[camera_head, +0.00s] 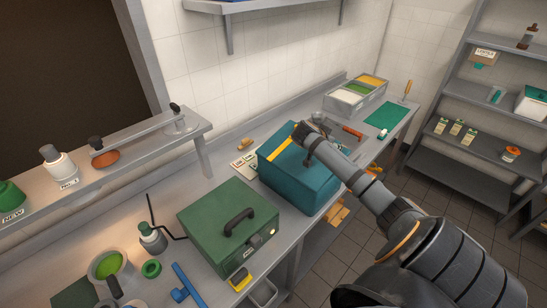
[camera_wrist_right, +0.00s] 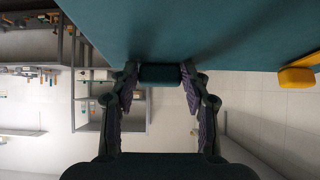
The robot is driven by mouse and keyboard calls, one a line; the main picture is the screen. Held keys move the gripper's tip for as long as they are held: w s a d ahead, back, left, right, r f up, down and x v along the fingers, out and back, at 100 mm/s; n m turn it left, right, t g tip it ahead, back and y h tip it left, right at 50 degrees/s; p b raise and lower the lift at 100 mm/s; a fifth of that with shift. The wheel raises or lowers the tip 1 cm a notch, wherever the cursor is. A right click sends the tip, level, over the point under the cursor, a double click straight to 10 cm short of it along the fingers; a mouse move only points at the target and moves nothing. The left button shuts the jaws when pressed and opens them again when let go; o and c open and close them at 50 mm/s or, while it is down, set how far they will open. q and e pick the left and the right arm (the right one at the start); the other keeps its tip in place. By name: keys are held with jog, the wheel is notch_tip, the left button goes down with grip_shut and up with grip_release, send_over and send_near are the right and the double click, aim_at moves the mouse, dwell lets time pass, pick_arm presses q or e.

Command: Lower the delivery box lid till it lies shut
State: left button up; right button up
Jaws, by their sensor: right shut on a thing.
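The teal delivery box (camera_head: 305,187) stands on the steel counter in the middle of the head view, with a yellow strip (camera_head: 281,147) along its upper left. My right gripper (camera_head: 299,132) is at the box's upper far edge, its arm reaching across the top from the right. In the right wrist view, my right gripper (camera_wrist_right: 160,76) is shut on a small dark teal tab (camera_wrist_right: 160,73) at the edge of a broad teal panel (camera_wrist_right: 190,28), seemingly the lid. My arm hides part of the top, so I cannot tell the lid's exact angle. My left gripper is not in view.
A green box (camera_head: 215,215) with a dark handle stands just left of the delivery box. Beyond it are a tray of food tubs (camera_head: 352,97) and a green mat (camera_head: 383,116). A raised shelf (camera_head: 125,165) runs along the left. Floor is free at right.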

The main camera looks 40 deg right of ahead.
jog(key=shift+d+f, duration=0.35)
jog(key=shift+f, duration=0.5)
jog(key=shift+d+f+b, duration=0.2)
jog(key=shift+f+b, duration=0.65)
jog(key=shift+f, duration=0.4)
jog(key=o, duration=0.9)
jog(key=shift+w+d, duration=0.1)
jog(key=shift+o, duration=0.2)
jog(key=shift+r, duration=0.1)
